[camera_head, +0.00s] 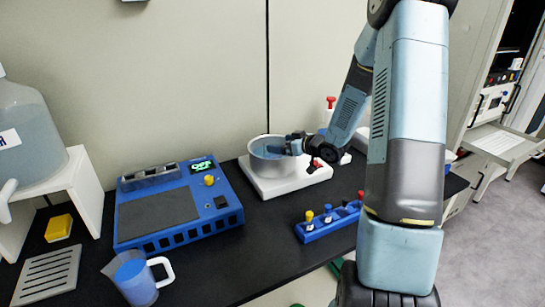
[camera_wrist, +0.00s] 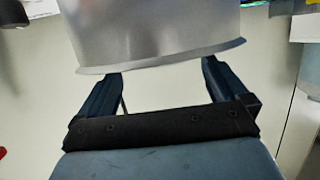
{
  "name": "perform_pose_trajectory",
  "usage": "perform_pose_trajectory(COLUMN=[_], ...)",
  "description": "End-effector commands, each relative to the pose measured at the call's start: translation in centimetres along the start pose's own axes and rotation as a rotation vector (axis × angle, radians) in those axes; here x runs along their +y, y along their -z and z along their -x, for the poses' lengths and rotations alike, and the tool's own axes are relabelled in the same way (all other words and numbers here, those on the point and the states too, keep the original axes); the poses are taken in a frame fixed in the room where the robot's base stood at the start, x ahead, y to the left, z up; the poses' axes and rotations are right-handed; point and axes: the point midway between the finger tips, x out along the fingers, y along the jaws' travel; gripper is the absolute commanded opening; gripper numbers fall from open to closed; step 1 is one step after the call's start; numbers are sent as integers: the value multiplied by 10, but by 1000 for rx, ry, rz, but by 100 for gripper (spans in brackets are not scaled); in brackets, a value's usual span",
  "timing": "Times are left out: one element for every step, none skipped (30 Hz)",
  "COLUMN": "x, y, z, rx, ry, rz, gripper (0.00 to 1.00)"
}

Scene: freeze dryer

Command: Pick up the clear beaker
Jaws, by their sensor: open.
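A clear beaker (camera_head: 135,280) with a white handle and blue liquid stands upright at the front left of the black bench in the head view. My gripper (camera_head: 295,147) is far from it, at the right side of a round silvery vessel (camera_head: 264,167) with blue contents on a white hotplate. In the wrist view my gripper (camera_wrist: 158,80) is open, with fingers apart and a grey, rimmed vessel (camera_wrist: 155,40) just beyond them. I cannot tell whether the fingers touch it. The clear beaker cannot be made out in the wrist view.
A blue instrument (camera_head: 175,210) with a green display sits left of the hotplate (camera_head: 290,184). A blue rack (camera_head: 330,225) with coloured caps is in front. A large water jug (camera_head: 30,130), a yellow block (camera_head: 59,228) and a slotted grey plate (camera_head: 48,275) are at the left.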

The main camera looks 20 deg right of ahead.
Motion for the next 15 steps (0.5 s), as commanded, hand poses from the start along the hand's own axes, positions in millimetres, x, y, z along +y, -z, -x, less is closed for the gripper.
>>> perform_pose_trajectory(x=[-1, -1, -1, -2, -2, -2, -3, -4, -4, -3, -3, -3, -3, -3, -3], y=[0, -1, -1, -1, -2, -2, -3, -4, -3, -3, -3, -4, -4, -4, -4], z=[-3, -5, -9, -12, -16, -21, -25, -30, -35, -39, -43, -46, -48, -50, -51], rx=[0, 0, 0, 0, 0, 1, 1, 0, 1, 2, 1, 0, 0, 0, 0], ry=[1, 1, 2, 3, 3, 3, 3, 4, 4, 3, 2, 2, 1, 1, 1], rz=[0, 0, 0, 1, 1, 1, 0, 0, 1, 1, 1, 0, 0, 0, 1], gripper=[100, 100, 100, 100, 100, 100, 100, 100, 100, 100, 100, 100, 100, 100, 100])
